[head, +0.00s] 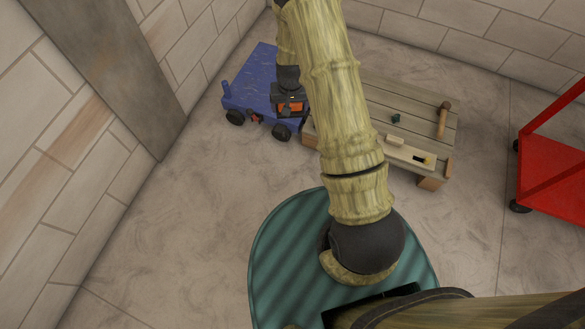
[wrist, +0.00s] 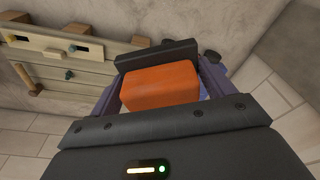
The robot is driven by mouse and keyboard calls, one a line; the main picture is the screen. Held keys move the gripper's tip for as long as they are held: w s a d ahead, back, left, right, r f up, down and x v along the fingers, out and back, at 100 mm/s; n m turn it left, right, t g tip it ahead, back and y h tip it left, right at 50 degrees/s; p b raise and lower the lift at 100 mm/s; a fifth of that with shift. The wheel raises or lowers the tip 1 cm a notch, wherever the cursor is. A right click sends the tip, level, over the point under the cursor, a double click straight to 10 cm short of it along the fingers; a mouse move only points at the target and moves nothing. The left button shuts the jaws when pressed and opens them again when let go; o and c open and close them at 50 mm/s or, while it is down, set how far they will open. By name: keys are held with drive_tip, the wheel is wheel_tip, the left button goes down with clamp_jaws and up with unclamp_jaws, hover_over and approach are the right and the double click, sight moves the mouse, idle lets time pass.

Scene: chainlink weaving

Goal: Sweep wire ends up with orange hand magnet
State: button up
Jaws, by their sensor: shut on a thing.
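The orange hand magnet (head: 289,106) is an orange block held in my gripper (head: 289,96), beside the wooden bench and over the right side of the blue cart. In the wrist view the magnet (wrist: 159,86) sits between the two dark jaws of my gripper (wrist: 160,90), which are shut on it. The blue cart (head: 252,68) has small light specks on its top; they may be wire ends, but they are too small to tell. The magnet's underside is hidden.
A low wooden bench (head: 385,95) stands right of the cart, with a wooden-handled tool (head: 443,118), a small green piece (head: 396,119) and a slotted wooden block (head: 410,154) on it. A red cart (head: 555,150) stands at the right. A wall is at the left.

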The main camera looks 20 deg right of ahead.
wheel_tip(320, 180, down, 44)
drive_tip(key=w+d+m+b, duration=0.1)
drive_tip(key=m+b, duration=0.3)
drive_tip(key=b, duration=1.8)
drive_tip(key=shift+w+f+m+h+b, duration=0.15)
drive_tip(key=shift+w+m+h+b, duration=0.15)
drive_tip(key=shift+h, duration=0.1)
drive_tip(key=shift+d, duration=0.1)
